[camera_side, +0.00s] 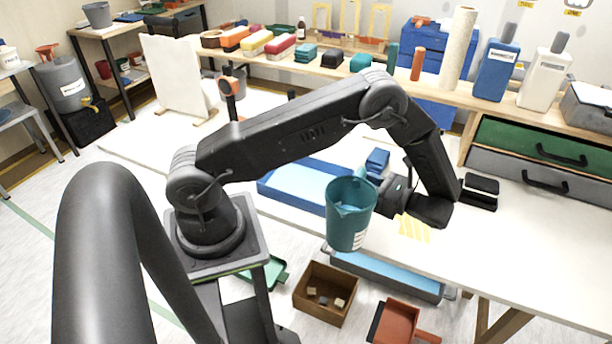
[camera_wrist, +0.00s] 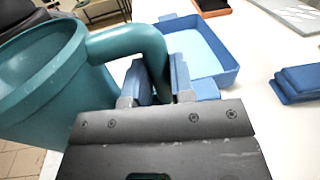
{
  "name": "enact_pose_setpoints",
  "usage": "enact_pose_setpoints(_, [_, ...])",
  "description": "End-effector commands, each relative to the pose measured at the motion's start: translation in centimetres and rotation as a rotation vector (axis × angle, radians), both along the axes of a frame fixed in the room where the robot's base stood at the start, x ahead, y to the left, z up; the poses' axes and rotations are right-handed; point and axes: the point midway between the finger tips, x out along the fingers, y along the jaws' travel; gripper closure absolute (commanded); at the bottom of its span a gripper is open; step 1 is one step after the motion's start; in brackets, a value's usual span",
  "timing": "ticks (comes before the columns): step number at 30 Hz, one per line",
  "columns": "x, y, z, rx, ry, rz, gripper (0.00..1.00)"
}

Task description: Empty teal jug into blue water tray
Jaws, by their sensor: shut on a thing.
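The teal jug (camera_side: 350,222) hangs in the air near the table's front edge, roughly upright, with some lighter blue showing inside its mouth. My gripper (camera_wrist: 160,88) is shut on the jug's handle. In the wrist view the jug's body (camera_wrist: 40,85) fills the left side, with its mouth facing up. The blue water tray (camera_side: 290,187) lies on the white table behind and to the left of the jug, with pale blue inside. In the wrist view the tray (camera_wrist: 228,78) is ahead, apart from the jug. Part of the tray is hidden by my arm and the jug.
Folded blue blocks (camera_wrist: 298,84) lie right of the tray in the wrist view. A black box (camera_side: 480,190) sits on the table to the right. A brown crate (camera_side: 325,292) and a red dustpan (camera_side: 396,322) are below the table. Free tabletop lies at the right.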

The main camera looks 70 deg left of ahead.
Motion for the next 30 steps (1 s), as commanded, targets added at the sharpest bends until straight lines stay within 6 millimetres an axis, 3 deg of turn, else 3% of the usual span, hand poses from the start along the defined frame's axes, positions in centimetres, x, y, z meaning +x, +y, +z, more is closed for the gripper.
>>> enact_pose_setpoints(4, [3.5, 2.0, 1.9, 0.001, -0.003, -0.213, 1.00])
enact_pose_setpoints(12, [9.7, 9.0, 2.5, 0.000, 0.000, -0.547, 1.00])
enact_pose_setpoints(18, [14.3, 12.9, 3.1, 0.001, 0.001, -0.763, 1.00])
enact_pose_setpoints(24, [16.4, 14.4, 3.4, 0.002, 0.000, -0.868, 1.00])
enact_pose_setpoints(30, [16.6, 14.5, 3.5, 0.001, 0.000, -0.880, 1.00])
